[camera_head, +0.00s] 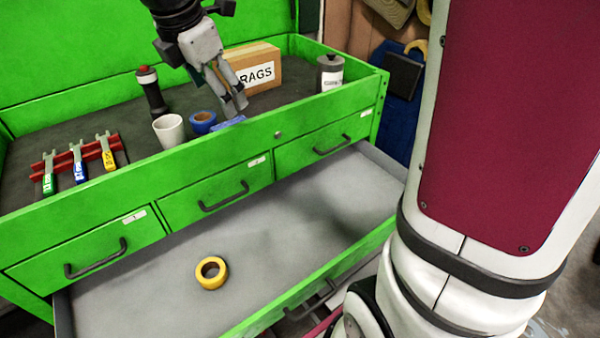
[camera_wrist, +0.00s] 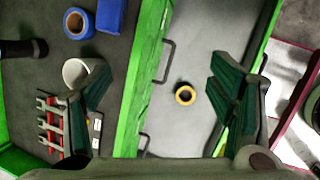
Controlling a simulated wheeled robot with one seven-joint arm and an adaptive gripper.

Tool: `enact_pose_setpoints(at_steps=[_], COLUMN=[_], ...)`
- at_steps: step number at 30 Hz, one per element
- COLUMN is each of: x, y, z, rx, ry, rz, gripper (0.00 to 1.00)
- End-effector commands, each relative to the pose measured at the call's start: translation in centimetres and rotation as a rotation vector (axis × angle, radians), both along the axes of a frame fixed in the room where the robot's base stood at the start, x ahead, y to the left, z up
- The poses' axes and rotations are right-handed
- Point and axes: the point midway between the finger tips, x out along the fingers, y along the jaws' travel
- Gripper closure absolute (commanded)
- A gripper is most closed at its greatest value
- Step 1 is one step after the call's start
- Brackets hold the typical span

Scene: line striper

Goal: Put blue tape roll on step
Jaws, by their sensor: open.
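The blue tape roll (camera_head: 203,128) lies flat in the green chest's top tray, between a white cup and a low blue block (camera_head: 230,122). In the wrist view the blue tape roll (camera_wrist: 90,27) is at the upper left, with the blue block (camera_wrist: 112,15) just to its right. I cannot tell for sure whether this block is the step. My gripper (camera_head: 234,106) is open and empty, above the tray near its front wall and over the block in the head view. In the wrist view my gripper's fingers (camera_wrist: 160,90) are spread wide, with the roll outside them.
The white cup (camera_head: 169,131) stands left of the roll, with a dark bottle (camera_head: 151,92) behind. A RAGS box (camera_head: 258,72) and a grey can (camera_head: 330,74) stand right. A red rack (camera_head: 77,158) holds tools. A yellow tape roll (camera_head: 211,273) lies in the open lower drawer.

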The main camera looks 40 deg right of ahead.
Motion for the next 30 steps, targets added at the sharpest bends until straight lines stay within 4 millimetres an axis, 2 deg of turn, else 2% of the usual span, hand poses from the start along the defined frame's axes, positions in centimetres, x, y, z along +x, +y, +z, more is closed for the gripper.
enact_pose_setpoints(at_steps=[1, 5, 12, 15, 18, 22, 25, 28, 30], x=[-2.3, -7.8, -17.4, -20.5, -22.6, -24.0, -23.9, -22.3, -20.4], y=[-0.2, -0.8, -1.4, -1.4, -1.1, -0.9, -0.7, -0.3, 0.0], z=[0.7, 1.3, 0.4, -0.6, -1.6, -2.4, -2.4, -1.7, -0.9], rx=[0.022, 0.126, 0.413, 0.538, 0.639, 0.712, 0.740, 0.770, 0.804], ry=[-0.042, -0.150, -0.310, -0.335, -0.336, -0.326, -0.314, -0.285, -0.252], rz=[-0.118, -0.468, -1.111, -1.338, -1.511, -1.641, -1.707, -1.813, -1.929], gripper=[0.23, 0.23, 0.23, 0.23, 0.23, 0.20, 0.20, 0.20, 0.20])
